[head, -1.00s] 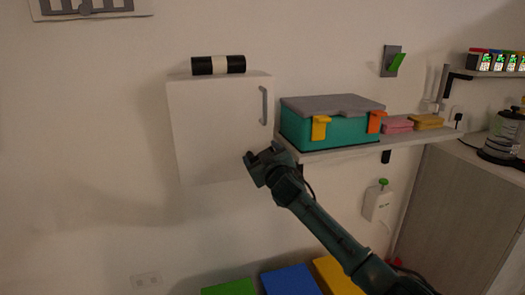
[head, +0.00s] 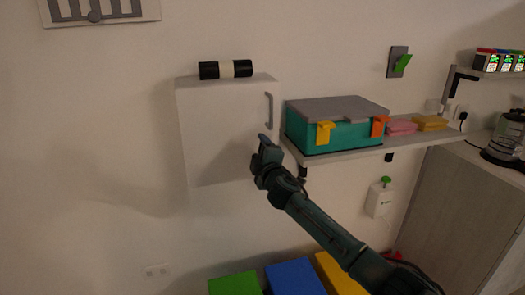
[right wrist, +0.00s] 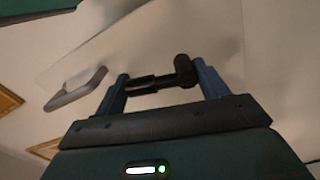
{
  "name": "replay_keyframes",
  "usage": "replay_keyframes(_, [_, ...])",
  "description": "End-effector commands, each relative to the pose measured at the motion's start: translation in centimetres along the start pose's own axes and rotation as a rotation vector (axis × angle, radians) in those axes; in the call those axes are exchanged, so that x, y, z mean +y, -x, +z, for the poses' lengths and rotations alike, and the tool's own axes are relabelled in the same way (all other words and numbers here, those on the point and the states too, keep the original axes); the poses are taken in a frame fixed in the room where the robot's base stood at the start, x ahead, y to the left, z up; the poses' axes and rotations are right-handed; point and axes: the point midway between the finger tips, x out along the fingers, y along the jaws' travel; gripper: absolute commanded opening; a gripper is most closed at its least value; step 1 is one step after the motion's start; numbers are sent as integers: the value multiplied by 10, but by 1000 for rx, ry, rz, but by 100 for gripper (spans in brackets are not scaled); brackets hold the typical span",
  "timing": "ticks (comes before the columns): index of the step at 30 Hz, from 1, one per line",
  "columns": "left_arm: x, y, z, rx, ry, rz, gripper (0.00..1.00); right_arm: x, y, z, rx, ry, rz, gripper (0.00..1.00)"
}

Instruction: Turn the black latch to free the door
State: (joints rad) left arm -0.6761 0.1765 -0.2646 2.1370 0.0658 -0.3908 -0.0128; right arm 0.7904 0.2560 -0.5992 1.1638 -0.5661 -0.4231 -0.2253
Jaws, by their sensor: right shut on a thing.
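A white wall cabinet (head: 220,130) has a closed door with a grey handle (head: 269,110) on its right side. My right gripper (head: 265,150) is at the door's lower right edge. In the right wrist view the gripper (right wrist: 162,74) is shut on the black latch (right wrist: 160,82), a dark bar with a knob at one end, lying between the two blue fingers. The cabinet (right wrist: 140,45) and its grey handle (right wrist: 75,90) show behind it. In the head view the latch is hidden by the gripper. My left gripper is not in view.
A black and white cylinder (head: 226,69) lies on top of the cabinet. A shelf (head: 345,152) to the right holds a teal box (head: 345,135) with a grey lid, close to my arm. Green, blue and yellow boxes (head: 293,278) stand below.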

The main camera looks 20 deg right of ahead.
Motion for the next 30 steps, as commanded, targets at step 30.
replay_keyframes(30, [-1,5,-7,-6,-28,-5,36,2,0,-8,0,280,6,50])
